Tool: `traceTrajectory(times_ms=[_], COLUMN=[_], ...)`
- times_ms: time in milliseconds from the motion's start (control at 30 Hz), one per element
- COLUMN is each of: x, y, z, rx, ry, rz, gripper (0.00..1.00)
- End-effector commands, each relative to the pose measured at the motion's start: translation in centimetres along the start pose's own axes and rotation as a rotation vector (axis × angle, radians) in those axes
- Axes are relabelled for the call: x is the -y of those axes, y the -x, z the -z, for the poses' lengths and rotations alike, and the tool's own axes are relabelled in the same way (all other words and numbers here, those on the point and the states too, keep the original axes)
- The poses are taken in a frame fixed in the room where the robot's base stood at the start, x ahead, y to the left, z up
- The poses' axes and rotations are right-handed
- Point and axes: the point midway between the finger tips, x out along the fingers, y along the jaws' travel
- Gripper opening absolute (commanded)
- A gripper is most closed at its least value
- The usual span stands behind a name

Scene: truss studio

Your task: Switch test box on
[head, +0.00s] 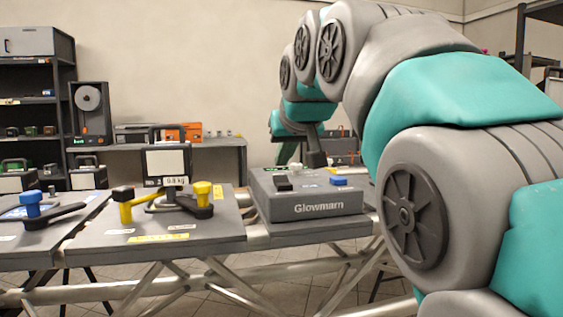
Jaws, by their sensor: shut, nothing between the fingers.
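A grey box lettered "Glowmarn" (305,208) sits on the truss bench right of centre. On its top are a black rocker-like piece (283,183), a blue piece (338,181) and a small light piece near the back; I cannot tell whether it is on. It looks like the test box, but no label says so. My gripper (316,160) points down at the back of this box, shut and empty. I cannot tell whether its tip touches anything. My arm hides what lies to the right.
Left of the box, a grey panel (225,229) bears yellow and black handles and a case marked 0.8 kg (166,163). Another panel with a blue-knobbed lever (30,210) is further left. A shelf (38,65) and a back bench (225,144) stand behind.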

Motion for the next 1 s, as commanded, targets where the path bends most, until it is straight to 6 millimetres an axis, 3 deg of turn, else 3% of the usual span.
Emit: traceTrajectory(times_ms=[33, 300, 500, 700, 1000], x=[-0.1, -0.1, -0.1, -0.1, -0.1], y=[1.4, 7.1, 9.9, 11.0, 11.0], z=[1.4, 0.8, 0.6, 0.5, 0.5], rx=[-0.006, -0.013, -0.008, -0.007, -0.006], ry=[0.0, 0.0, -0.001, -0.001, 0.0], rz=[0.0, 0.0, 0.0, 0.0, 0.0], gripper=[0.0, 0.0, 0.0, 0.0, 0.0])
